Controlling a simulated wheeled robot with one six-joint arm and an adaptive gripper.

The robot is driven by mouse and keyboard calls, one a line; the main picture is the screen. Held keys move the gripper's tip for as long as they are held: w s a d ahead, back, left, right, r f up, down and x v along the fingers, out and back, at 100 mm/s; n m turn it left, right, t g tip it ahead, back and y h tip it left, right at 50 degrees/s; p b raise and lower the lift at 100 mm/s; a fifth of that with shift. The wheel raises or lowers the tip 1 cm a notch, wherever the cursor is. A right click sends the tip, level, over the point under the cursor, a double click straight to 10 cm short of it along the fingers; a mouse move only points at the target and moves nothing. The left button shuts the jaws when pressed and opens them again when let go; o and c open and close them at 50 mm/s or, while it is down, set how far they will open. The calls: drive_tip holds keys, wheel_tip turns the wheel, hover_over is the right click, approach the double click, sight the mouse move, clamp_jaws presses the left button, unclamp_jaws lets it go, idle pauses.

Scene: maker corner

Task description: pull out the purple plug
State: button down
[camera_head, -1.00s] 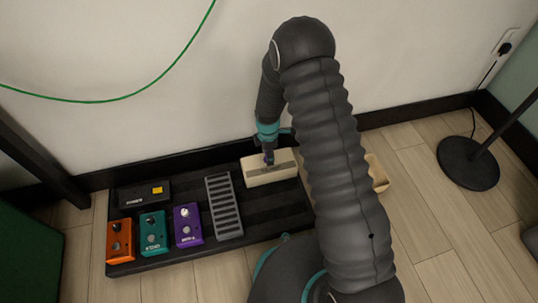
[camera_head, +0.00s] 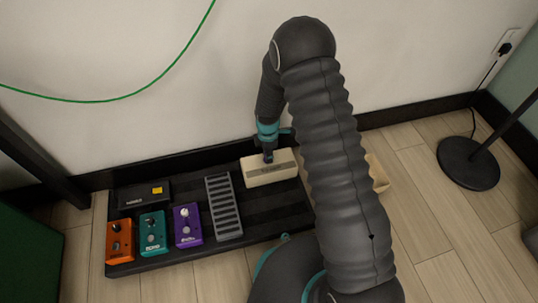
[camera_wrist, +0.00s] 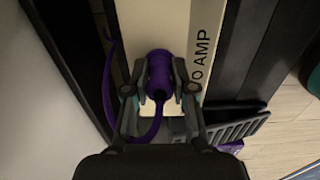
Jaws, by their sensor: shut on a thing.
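The purple plug (camera_wrist: 159,72) is between the two fingers of my gripper (camera_wrist: 160,92) in the wrist view, and the fingers are shut on it. Its purple cable (camera_wrist: 153,130) bends away below it, and a purple strand runs along the left. The plug is at the cream box (camera_wrist: 150,22) marked with "AMP"; I cannot tell how deep it sits. In the head view, my gripper (camera_head: 268,157) points down at the top of the cream box (camera_head: 272,173); the fingers hide the plug there.
The box stands on a black pedalboard (camera_head: 270,222) with a grey slatted pedal (camera_head: 224,207) and purple (camera_head: 187,226), teal (camera_head: 153,234) and orange (camera_head: 119,241) pedals. The wall is close behind. A cream tray (camera_head: 378,174) is right of my arm.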

drive_tip(key=shift+r, duration=0.1)
drive_tip(key=shift+r+p, duration=1.6)
drive_tip(key=shift+r, duration=1.3)
drive_tip(key=m, duration=0.3)
drive_tip(key=shift+s+m, duration=0.2)
drive_tip(key=shift+m, duration=0.1)
drive_tip(key=m, duration=0.2)
drive_tip(key=s+m, duration=0.1)
drive_tip(key=shift+d+f, duration=0.15)
drive_tip(key=shift+d, duration=0.1)
drive_tip(key=shift+s+d+r+m, duration=0.2)
drive_tip(key=shift+s+m, duration=0.1)
drive_tip(key=shift+m, duration=0.5)
drive_tip(key=s+d+r+m+p, duration=0.2)
drive_tip(key=d+r+m+p, duration=0.2)
drive_tip(key=d+r+m, duration=0.8)
drive_tip(key=d+m, duration=0.1)
drive_tip(key=d, duration=0.2)
drive_tip(key=shift+d+r, duration=0.35)
